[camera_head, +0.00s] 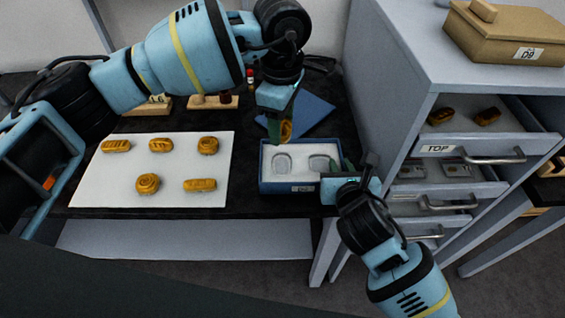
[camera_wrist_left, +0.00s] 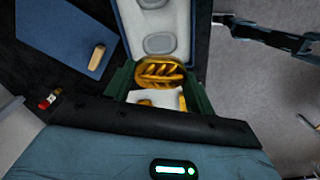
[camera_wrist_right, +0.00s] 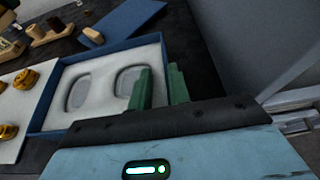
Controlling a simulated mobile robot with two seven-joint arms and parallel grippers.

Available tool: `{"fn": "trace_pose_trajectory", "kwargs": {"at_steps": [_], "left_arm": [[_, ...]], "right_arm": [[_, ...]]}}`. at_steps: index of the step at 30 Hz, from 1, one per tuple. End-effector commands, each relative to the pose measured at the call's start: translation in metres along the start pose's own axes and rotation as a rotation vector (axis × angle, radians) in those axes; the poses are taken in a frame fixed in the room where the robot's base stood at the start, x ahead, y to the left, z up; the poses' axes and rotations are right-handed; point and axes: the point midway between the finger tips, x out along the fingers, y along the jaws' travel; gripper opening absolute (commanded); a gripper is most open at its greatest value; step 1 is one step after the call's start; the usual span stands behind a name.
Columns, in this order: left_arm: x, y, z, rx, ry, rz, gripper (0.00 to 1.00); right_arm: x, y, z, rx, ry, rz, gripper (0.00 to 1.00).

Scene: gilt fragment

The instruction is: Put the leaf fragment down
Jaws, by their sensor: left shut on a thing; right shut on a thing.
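The leaf fragment (camera_head: 286,131), an oval gilt piece with leaf-like ridges, is in my left gripper (camera_head: 284,122). It also shows between the green fingers in the left wrist view (camera_wrist_left: 160,72). My left gripper is shut on it and holds it above the back of the blue box (camera_head: 264,170). The box has a pale foam insert with two empty oval recesses (camera_head: 283,163) (camera_head: 319,163). My right gripper (camera_head: 342,168) is shut on the box's right wall; in the right wrist view its fingers (camera_wrist_right: 162,88) stand either side of that wall.
A white board (camera_head: 170,172) with several gilt pieces lies left of the box. A blue lid (camera_head: 309,112) with a wooden handle lies behind it. A grey cabinet (camera_head: 385,70) with open drawers stands right, bearing a tan box (camera_head: 510,35) labelled D9.

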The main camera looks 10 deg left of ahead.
Motion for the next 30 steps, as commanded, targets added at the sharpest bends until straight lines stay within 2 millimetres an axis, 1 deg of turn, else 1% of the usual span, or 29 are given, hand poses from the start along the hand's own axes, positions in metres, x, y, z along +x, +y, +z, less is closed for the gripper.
{"fn": "trace_pose_trajectory", "kwargs": {"at_steps": [3,6,13,15,17,20,25,27,30], "left_arm": [[0.001,0.0,0.0,-0.105,0.0,0.0,0.33],[0.001,0.0,0.0,-0.158,0.001,0.0,0.33],[0.002,0.0,0.0,-0.185,0.001,0.0,0.33],[0.005,0.0,0.0,-0.185,0.001,0.0,0.33],[0.01,0.0,0.0,-0.184,0.001,-0.001,0.33],[0.024,-0.001,0.0,-0.183,0.001,-0.004,0.33],[0.054,-0.001,0.0,-0.182,0.001,-0.003,0.33],[0.061,0.0,0.0,-0.183,0.001,-0.001,0.33],[0.064,0.0,0.0,-0.182,0.0,0.001,0.33]], "right_arm": [[0.0,-0.001,0.0,-0.001,0.001,-0.001,0.0],[0.0,-0.001,-0.001,-0.001,0.001,-0.002,0.0],[0.0,-0.001,-0.001,-0.001,0.001,-0.002,0.0],[0.0,-0.001,-0.001,-0.001,0.001,-0.002,0.0],[0.0,-0.001,-0.001,-0.001,0.001,-0.002,0.0],[0.0,-0.001,-0.001,-0.001,0.001,-0.002,0.0],[0.0,-0.001,-0.001,-0.001,0.001,-0.002,0.0],[0.0,-0.001,-0.001,-0.001,0.001,-0.002,0.0],[0.0,-0.001,-0.001,-0.001,0.001,-0.002,0.0]]}}
